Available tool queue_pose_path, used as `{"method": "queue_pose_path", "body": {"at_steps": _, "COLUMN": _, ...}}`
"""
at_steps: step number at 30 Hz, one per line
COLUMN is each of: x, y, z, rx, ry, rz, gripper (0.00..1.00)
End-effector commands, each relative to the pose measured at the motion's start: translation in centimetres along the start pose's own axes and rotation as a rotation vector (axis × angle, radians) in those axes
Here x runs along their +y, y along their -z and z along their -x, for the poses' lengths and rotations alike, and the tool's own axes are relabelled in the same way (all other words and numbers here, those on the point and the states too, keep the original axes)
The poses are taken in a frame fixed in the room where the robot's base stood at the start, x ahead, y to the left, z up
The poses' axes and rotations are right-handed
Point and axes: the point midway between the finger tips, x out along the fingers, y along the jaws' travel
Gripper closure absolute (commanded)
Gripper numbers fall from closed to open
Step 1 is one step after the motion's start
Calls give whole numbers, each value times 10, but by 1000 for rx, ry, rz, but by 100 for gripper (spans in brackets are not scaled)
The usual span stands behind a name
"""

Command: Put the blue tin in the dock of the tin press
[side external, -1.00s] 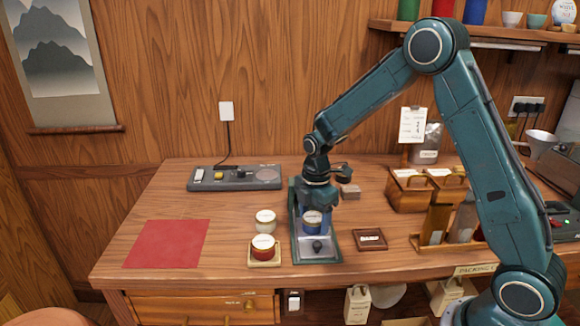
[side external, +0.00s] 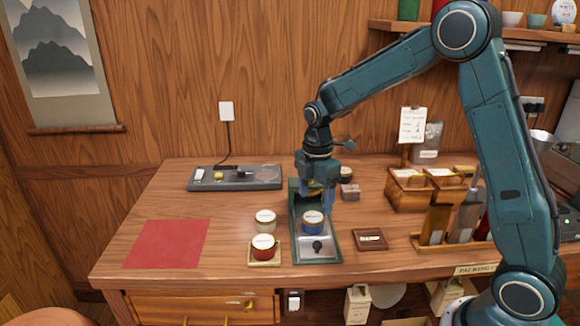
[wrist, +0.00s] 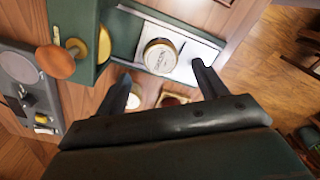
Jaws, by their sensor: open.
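The blue tin (side external: 313,222), with a pale lid, stands upright on the metal bed of the tin press (side external: 331,256), between its green rails. In the wrist view the tin (wrist: 160,56) shows lid-up on the pale plate, in front of the press's brass disc (wrist: 103,45). My gripper (side external: 317,203) is open and empty, above and behind the tin. In the wrist view its fingers (wrist: 160,78) are spread apart below the tin in the picture, clear of it. My gripper partly hides the press head in the side view.
A red tin (side external: 263,246) sits on a wooden coaster left of the press, with a cream tin (side external: 265,219) behind it. A dark wooden tile (side external: 370,239) lies to the right. A grey console (side external: 235,178) stands behind left. The red mat (side external: 167,243) is bare.

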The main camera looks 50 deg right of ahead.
Motion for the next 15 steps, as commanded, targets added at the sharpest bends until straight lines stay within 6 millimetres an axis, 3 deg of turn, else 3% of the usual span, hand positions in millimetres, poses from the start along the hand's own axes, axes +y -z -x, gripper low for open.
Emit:
{"method": "queue_pose_path", "body": {"at_steps": 6, "x": 1, "y": 0, "z": 34, "rx": 0, "ry": -3, "rz": 0, "gripper": 29}}
{"method": "queue_pose_path", "body": {"at_steps": 15, "x": 0, "y": 0, "z": 55, "rx": 0, "ry": -1, "rz": 0, "gripper": 29}}
